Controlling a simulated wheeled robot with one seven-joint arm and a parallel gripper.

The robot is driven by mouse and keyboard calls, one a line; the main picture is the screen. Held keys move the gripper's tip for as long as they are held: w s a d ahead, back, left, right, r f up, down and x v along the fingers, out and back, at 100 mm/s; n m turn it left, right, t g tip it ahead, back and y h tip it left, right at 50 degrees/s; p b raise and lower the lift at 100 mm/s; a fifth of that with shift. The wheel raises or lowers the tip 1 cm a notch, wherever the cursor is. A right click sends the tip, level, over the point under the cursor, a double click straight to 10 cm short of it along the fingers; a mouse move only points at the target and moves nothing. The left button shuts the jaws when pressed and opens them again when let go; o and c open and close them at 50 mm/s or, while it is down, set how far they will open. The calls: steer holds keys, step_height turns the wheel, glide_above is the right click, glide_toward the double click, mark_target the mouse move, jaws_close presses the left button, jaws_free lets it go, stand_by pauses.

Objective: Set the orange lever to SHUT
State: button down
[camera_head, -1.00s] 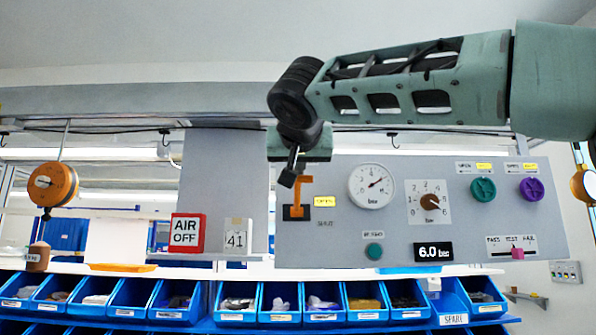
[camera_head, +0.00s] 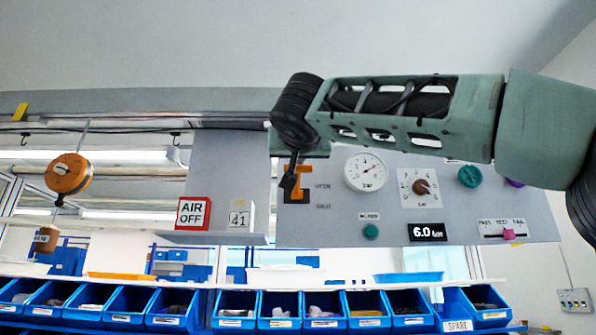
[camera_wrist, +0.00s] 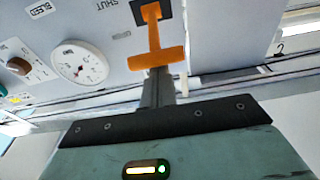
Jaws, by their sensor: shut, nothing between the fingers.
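The orange lever (camera_head: 302,181) has a T-shaped handle and stands on a dark plate at the left end of the grey panel, its handle up. Grey labels OPEN (camera_head: 322,187) and SHUT (camera_head: 323,206) are to its right, OPEN above SHUT. My gripper (camera_head: 288,187) is shut and empty, pointing down at the handle's left front. In the wrist view, turned over, the orange lever (camera_wrist: 154,35) runs from its dark plate to the crossbar. My shut fingers (camera_wrist: 158,88) meet the crossbar's edge in the picture; I cannot tell whether they touch.
A dial gauge (camera_head: 366,171), a brown knob (camera_head: 421,187) and a green button (camera_head: 370,231) are right of the lever. My arm crosses the panel's upper right. Blue bins (camera_head: 236,308) line the bottom. An AIR OFF sign (camera_head: 193,213) stands left.

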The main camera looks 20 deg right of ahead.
mark_target(298, 173)
steer(key=f+t+b, duration=0.1)
steer(key=b, duration=0.2)
steer(key=f+b, duration=0.1)
steer(key=b, duration=0.2)
steer(key=f+t+b, duration=0.1)
steer(key=f+b, duration=0.1)
steer(key=b, duration=0.1)
steer(key=shift+s+a+t+h, duration=0.15)
steer(key=shift+s+t+h, duration=0.15)
steer(key=shift+h, duration=0.1)
step_height(298, 173, down, 7)
steer(key=w+t+b, duration=0.1)
steer(key=t+b, duration=0.1)
steer(key=b, duration=1.2)
steer(key=shift+w+d+r+t+h, duration=0.2)
steer(key=shift+t+h, duration=0.1)
steer(key=shift+h, duration=0.1)
